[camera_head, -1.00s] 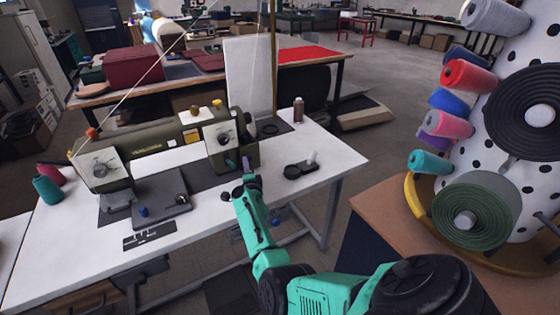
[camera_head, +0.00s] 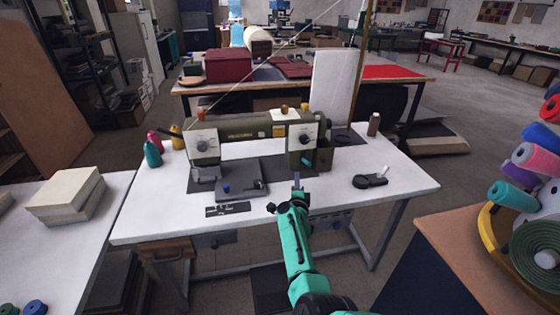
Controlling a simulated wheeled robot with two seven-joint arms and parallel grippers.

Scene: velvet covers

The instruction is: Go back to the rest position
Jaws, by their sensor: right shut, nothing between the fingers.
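My right arm comes up from the bottom of the head view in teal and black. Its right gripper (camera_head: 297,181) is shut and empty, in front of the right end of the sewing machine (camera_head: 250,140). From this view I cannot tell its height above the white sewing table (camera_head: 400,187). My left gripper is out of view.
A black dish (camera_head: 369,181) and a brown bottle (camera_head: 374,124) stand on the table's right side. Thread spools (camera_head: 153,154) stand at its left. Pale stacked blocks (camera_head: 66,194) lie on a left table. A fabric-roll stand (camera_head: 490,228) is at the right.

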